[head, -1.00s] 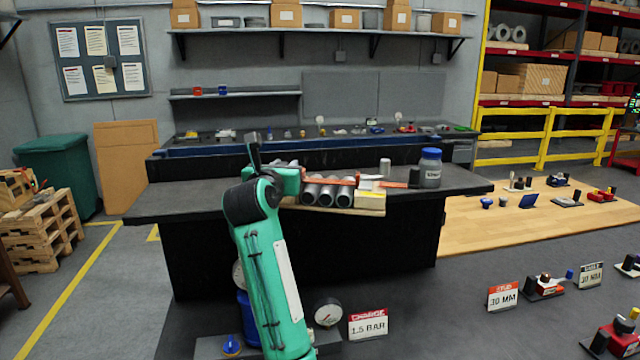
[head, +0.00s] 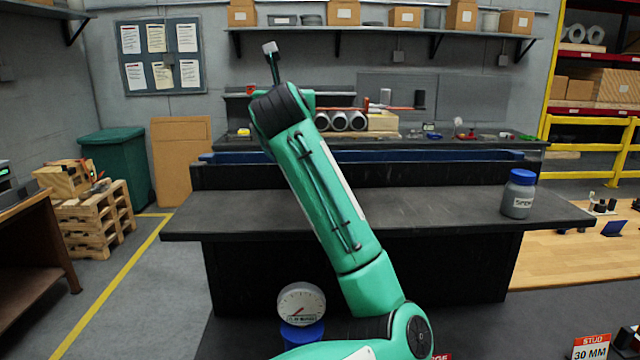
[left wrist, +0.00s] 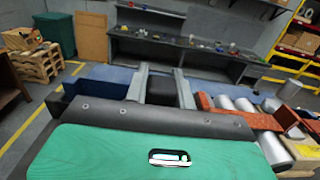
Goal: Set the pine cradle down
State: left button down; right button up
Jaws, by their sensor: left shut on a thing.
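The pine cradle (head: 383,122) is a pale wood block with grey cylinders (head: 340,121) lying side by side at its left. It appears above the dark table (head: 450,205) in the head view, in front of the back bench. In the left wrist view the cylinders (left wrist: 246,106) and an orange-red bar (left wrist: 222,108) show at the right, with pale wood (left wrist: 304,149) at the edge. My left gripper (left wrist: 160,88) is shut on the cradle, with a dark piece between its grey fingers. In the head view my arm hides the grip. My right gripper is not in view.
A blue-lidded jar (head: 518,194) stands at the table's right end. The table top is otherwise mostly clear. A dial gauge (head: 301,304) is low in front. The back bench (head: 470,158) holds small parts.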

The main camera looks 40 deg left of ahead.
pick_arm(q)
jog(key=shift+f+p, duration=2.2)
jog(key=shift+f, duration=6.55)
jog(key=shift+f, duration=0.15)
jog(key=c, duration=1.3)
grip_release()
jog(key=shift+o, duration=0.7)
